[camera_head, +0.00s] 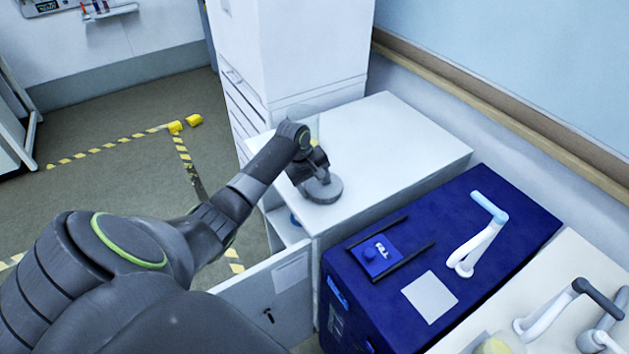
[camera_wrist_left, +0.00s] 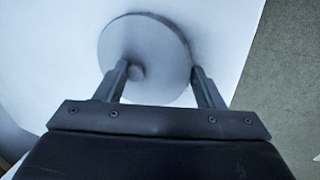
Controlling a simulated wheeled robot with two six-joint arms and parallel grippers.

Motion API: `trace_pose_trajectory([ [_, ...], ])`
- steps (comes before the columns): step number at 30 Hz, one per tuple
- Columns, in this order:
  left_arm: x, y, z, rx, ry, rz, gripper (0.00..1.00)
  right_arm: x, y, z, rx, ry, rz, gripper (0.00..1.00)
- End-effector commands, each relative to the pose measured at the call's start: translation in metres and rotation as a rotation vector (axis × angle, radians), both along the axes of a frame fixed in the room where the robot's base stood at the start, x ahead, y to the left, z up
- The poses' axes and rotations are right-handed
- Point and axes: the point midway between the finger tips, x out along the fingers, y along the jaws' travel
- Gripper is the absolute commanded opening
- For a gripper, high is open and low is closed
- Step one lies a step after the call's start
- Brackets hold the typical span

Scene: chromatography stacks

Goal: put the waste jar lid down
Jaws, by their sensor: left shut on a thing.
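The waste jar lid is a flat grey disc (camera_head: 323,191) at the front left part of the white counter top (camera_head: 395,150). My left gripper (camera_head: 312,172) is above it, pointing down, and is shut on the lid. In the left wrist view the lid (camera_wrist_left: 160,35) fills the space beyond my two fingers (camera_wrist_left: 160,70), with a small round knob (camera_wrist_left: 136,72) by the left finger. I cannot tell whether the lid touches the counter or hangs just above it. The waste jar cannot be made out for certain. My right gripper is not in view.
A tall white cabinet (camera_head: 315,45) stands behind the counter. A blue instrument (camera_head: 480,225) with a white, blue-tipped arm (camera_head: 478,240) is to the right. An open white door (camera_head: 265,300) is below, at the front. The counter right of the lid is clear.

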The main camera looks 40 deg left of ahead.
Motion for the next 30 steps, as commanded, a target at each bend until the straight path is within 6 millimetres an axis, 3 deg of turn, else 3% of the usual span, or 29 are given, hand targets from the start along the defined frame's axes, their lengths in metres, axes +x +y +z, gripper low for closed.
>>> trace_pose_trajectory([
  [6,-0.0001,-0.0002,-0.0041,0.0,0.0,0.0,0.41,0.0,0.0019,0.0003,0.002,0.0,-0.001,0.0],
  [7,-0.0003,-0.0002,-0.0042,0.0,0.0,0.0,0.67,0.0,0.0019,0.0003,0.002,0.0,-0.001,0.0],
  [11,-0.001,-0.0002,-0.0051,-0.001,0.004,0.0,0.83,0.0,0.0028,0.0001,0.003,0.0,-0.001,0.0],
  [30,-0.0041,0.0008,-0.003,-0.001,0.015,0.003,0.84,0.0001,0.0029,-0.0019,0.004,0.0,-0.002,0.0],
])
